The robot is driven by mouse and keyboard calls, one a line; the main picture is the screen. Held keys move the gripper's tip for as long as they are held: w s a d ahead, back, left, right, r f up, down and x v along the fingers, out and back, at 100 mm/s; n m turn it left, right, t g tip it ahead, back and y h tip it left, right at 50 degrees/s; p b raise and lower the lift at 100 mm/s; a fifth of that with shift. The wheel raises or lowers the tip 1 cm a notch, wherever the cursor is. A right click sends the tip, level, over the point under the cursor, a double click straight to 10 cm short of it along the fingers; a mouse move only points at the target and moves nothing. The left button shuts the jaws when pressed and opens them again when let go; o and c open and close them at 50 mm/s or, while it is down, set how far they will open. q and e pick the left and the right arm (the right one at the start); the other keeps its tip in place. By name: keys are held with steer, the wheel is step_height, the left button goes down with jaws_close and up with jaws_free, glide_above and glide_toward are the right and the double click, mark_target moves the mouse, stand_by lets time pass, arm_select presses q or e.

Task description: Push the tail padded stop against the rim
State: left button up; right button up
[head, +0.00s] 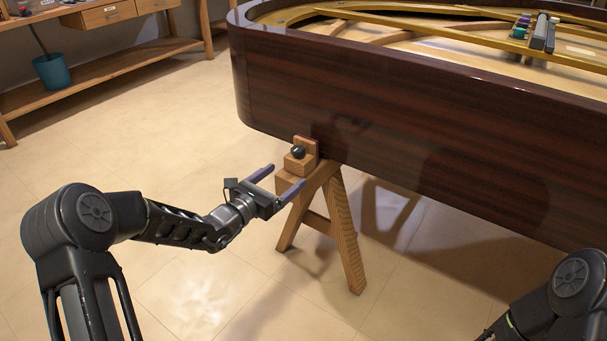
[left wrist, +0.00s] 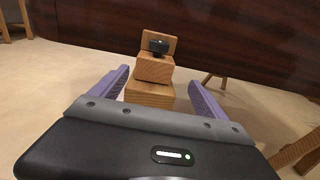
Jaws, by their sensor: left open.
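The padded stop (head: 301,155) is a wooden block with a black knob and an upright back plate. It sits on top of a wooden trestle (head: 345,240) by the dark, glossy piano rim (head: 400,110). In the left wrist view the stop (left wrist: 155,68) stands straight ahead, between and beyond the fingers. Whether its plate touches the rim, I cannot tell. My left gripper (head: 281,182) is open and empty, with purple fingers pointing at the stop, short of it. My right gripper is out of view; only part of my right arm shows at the lower right.
Small tools (head: 540,32) lie on the piano frame at the upper right. The tiled floor left of the trestle is clear.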

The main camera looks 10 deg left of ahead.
mark_target(293, 165)
arm_select(q)
steer(key=shift+w+a+r+n+y, duration=0.25)
steer(key=shift+a+r+n+y, duration=0.05)
steer(key=shift+a+r, duration=0.15)
steer(key=shift+d+f, duration=0.1)
steer(key=shift+w+d+f, duration=0.1)
steer(key=shift+w+d, duration=0.15)
steer(key=shift+w, duration=0.3)
steer(key=b+x, duration=0.1)
steer(key=x, duration=0.5)
steer(key=shift+w+d+b, duration=0.1)
steer(key=shift+w+b, duration=0.15)
steer(key=shift+b, duration=0.15)
steer(key=shift+c, duration=0.5)
jaws_close()
